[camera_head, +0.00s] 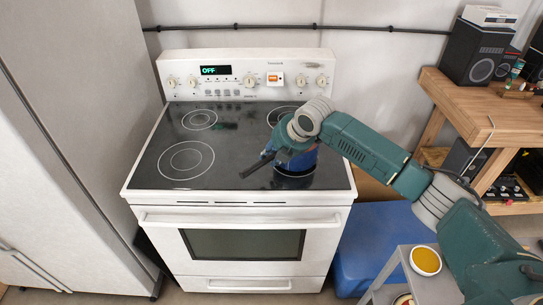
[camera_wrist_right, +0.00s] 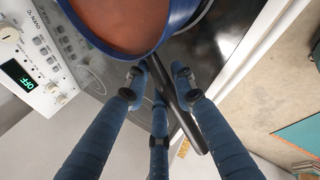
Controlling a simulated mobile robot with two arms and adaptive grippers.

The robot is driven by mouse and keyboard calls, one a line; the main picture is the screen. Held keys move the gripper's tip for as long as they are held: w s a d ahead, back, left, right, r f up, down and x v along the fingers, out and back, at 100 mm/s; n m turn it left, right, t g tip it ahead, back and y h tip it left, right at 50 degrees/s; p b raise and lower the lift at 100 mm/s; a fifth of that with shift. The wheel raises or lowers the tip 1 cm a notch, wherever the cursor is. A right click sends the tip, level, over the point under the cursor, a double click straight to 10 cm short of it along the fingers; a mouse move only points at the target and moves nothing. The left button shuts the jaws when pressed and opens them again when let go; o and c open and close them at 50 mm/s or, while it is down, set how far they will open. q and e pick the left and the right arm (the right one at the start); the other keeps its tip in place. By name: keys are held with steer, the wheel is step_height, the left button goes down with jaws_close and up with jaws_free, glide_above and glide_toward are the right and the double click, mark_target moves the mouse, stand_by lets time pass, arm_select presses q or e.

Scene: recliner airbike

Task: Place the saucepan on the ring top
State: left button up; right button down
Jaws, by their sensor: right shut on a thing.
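The saucepan (camera_head: 300,162) is blue with a black handle (camera_head: 256,166) and sits at or just above the front right of the black stove top (camera_head: 232,172). In the right wrist view the saucepan (camera_wrist_right: 172,42) shows a blue rim and a reddish-brown inside. My right gripper (camera_head: 280,150) is shut on the handle; its blue fingers (camera_wrist_right: 160,88) close around it in the wrist view. Rings show at front left (camera_head: 186,160), back left (camera_head: 199,119) and, partly, back right (camera_head: 276,114). The pan and arm cover most of the front right. I cannot tell whether the pan touches the glass.
The white stove's back panel (camera_head: 247,98) stands behind the rings, with its display reading OFF. A grey cabinet (camera_head: 80,110) is close on the left. A wooden workbench (camera_head: 490,115) with speakers and a blue box (camera_head: 385,235) are on the right. The left stove top is clear.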

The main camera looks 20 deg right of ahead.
steer(key=shift+w+f, duration=0.1)
steer(key=shift+f, duration=0.35)
steer(key=c, duration=1.4)
jaws_free()
steer(key=shift+f, duration=0.2)
steer(key=shift+c, duration=0.2)
steer(key=shift+r, duration=0.1)
steer(key=b+v, duration=0.2)
steer(key=v, duration=1)
